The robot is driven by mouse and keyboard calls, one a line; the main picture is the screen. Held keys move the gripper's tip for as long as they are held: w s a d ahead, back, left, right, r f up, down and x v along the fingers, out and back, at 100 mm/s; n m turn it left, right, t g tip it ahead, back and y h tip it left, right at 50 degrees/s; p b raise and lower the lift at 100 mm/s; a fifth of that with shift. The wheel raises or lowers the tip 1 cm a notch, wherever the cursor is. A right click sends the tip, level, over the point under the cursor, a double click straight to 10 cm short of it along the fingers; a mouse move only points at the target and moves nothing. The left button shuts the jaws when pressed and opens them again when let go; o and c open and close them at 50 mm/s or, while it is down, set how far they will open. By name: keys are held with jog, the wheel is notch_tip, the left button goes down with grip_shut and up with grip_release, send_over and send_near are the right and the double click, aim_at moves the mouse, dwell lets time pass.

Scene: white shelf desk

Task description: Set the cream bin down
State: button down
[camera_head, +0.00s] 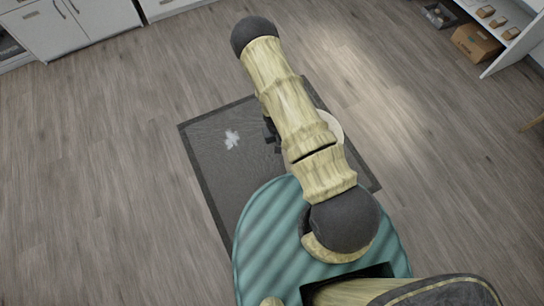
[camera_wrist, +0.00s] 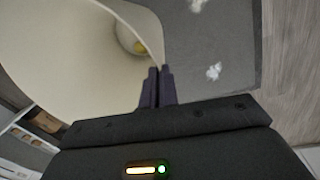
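The cream bin (camera_wrist: 75,50) fills the left of the wrist view, tipped so that I see into its open mouth. A small yellow thing (camera_wrist: 139,47) shows deep inside it. My gripper (camera_wrist: 158,72) has its two dark fingers close together on the bin's rim, one on each side of the wall. In the head view, only a pale curved part of the bin (camera_head: 331,124) shows beside my arm, over the dark mat; my arm hides the rest. I cannot tell how high the bin is above the floor.
A dark grey mat (camera_head: 210,165) with white scraps (camera_head: 232,140) lies on the wood floor. White cabinets (camera_head: 75,25) stand at the top left. A white shelf (camera_head: 514,50) with a cardboard box (camera_head: 476,43) is at the top right. Bare floor is on both sides.

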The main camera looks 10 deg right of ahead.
jog(key=s+a+f+n+b, duration=0.1)
jog(key=a+f+b, duration=0.4)
jog(key=a+b, duration=0.4)
jog(key=s+a+f+n+b, duration=0.1)
jog(key=a+f+b, duration=0.55)
jog(key=b, duration=0.55)
jog(key=s+a+f+n+b, duration=0.1)
jog(key=s+a+f+b, duration=0.4)
jog(key=b, duration=0.6)
jog(key=s+a+f+n+b, duration=0.2)
jog(key=s+a+f+b, duration=0.3)
jog(key=a+b, duration=0.5)
jog(key=shift+s+n+t+b, duration=0.35)
jog(key=shift+s+b, duration=0.35)
jog(key=shift+s, duration=0.25)
jog(key=shift+f, duration=0.25)
jog(key=shift+f+b, duration=1.25)
jog(key=shift+f, duration=1.15)
